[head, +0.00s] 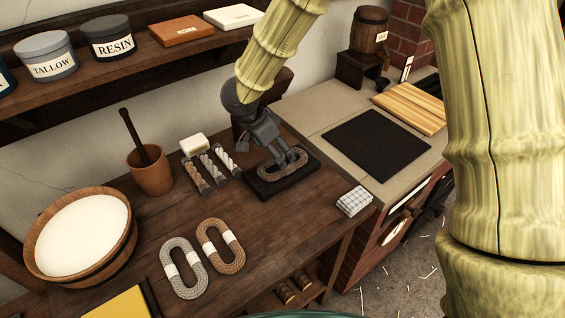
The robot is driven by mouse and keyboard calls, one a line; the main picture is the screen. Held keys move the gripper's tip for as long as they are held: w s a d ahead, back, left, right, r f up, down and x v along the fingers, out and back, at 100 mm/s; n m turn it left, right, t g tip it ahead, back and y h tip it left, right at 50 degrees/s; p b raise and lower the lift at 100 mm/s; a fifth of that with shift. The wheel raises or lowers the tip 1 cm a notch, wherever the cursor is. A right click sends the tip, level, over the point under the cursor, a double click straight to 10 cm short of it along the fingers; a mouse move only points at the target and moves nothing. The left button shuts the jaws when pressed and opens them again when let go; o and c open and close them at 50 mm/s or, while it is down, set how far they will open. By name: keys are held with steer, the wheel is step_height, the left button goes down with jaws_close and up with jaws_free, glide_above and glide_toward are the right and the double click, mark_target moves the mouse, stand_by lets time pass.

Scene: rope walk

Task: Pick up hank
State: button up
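A brown rope hank (296,157) with a pale band lies on a dark tray (262,189) near the right end of the wooden bench. My gripper (279,161) points down over this hank, its fingertips at or very near the rope. The fingers hide part of the hank, and I cannot tell whether they grip it. Two more hanks lie flat at the front of the bench: a grey one (170,262) and a brown one (205,245), each with a white band around its middle.
Short rope samples (211,169) and a white block (194,144) lie left of the tray. A brown cup (150,176) with a dark stick and a wooden tub (108,262) stand farther left. A folded checked cloth (354,201) lies at the right edge. A shelf (130,75) runs behind.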

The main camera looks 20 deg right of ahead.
steer(key=x, duration=0.2)
steer(key=p+x, duration=0.1)
steer(key=x, duration=0.1)
steer(key=shift+s+d, duration=0.2)
steer(key=shift+s, duration=0.1)
steer(key=shift+w+d+f, duration=0.1)
steer(key=shift+d+f, duration=0.15)
steer(key=shift+f, duration=0.4)
steer(key=shift+c, duration=0.3)
steer(key=c, duration=1.2)
